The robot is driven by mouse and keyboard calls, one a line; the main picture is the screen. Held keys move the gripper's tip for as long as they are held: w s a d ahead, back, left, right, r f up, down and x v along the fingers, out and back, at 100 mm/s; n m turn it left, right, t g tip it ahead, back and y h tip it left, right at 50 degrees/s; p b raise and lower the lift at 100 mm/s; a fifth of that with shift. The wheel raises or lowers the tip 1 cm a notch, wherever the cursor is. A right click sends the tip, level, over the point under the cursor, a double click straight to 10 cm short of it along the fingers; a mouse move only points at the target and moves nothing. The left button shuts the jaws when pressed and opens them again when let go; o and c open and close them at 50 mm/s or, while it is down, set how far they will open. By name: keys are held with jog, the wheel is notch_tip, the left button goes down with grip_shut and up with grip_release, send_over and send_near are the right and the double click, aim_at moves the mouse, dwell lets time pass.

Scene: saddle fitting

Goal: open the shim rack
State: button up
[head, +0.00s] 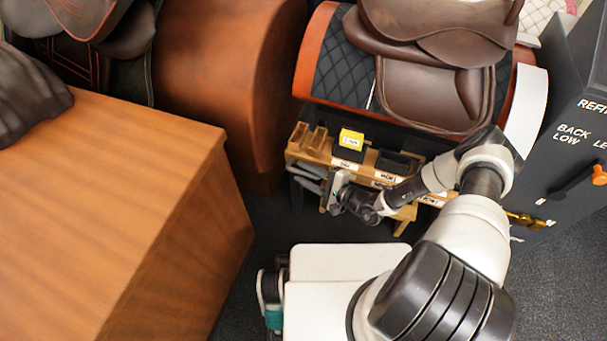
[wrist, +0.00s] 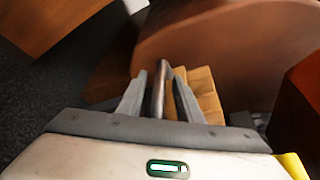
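The shim rack (head: 318,157) is a light wooden rack with open slots at its left end and small labels along its front. It stands low in front of the saddle stand in the head view. My gripper (head: 308,178) is at the rack's front left. In the wrist view, my gripper (wrist: 160,80) has its two grey fingers apart, one on each side of a dark bar (wrist: 157,92). Narrow gaps show beside the bar, so the fingers look open around it. Wooden blocks (wrist: 205,92) show just right of the fingers. How the bar joins the rack is hidden.
A yellow block (head: 351,139) and dark bins sit on the rack. A brown saddle (head: 430,90) rests on the stand behind it. A wooden cabinet (head: 110,200) fills the left. A dark labelled panel (head: 565,160) stands at the right. Some floor is clear between cabinet and rack.

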jog(key=shift+w+a, duration=0.2)
jog(key=shift+a, duration=0.1)
grip_shut()
